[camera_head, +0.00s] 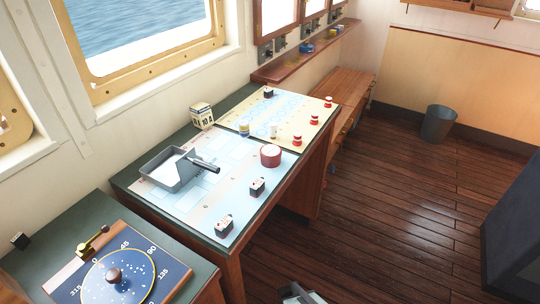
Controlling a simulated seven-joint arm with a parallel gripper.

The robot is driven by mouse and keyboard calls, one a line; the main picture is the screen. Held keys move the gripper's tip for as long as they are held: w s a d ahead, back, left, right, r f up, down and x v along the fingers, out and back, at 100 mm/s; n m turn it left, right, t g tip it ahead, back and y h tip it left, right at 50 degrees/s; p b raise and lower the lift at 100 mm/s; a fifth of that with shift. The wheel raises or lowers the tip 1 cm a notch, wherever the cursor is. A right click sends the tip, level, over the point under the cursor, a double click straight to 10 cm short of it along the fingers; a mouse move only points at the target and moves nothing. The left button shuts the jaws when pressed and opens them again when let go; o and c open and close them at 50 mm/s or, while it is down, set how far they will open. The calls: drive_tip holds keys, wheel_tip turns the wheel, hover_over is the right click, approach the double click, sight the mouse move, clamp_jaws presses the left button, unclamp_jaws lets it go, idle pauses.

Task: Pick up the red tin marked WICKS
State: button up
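A round red tin (270,156) with a pale top stands on the chart table, near its right edge and about midway along. I cannot read any marking on it at this size. It stands upright and unobstructed, with chart visible around it.
A grey tray (163,181) with a dark cylinder across its edge sits left of the tin. Small black-and-white blocks (257,187) stand in front.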

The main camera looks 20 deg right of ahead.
drive_tip(key=o, duration=1.1)
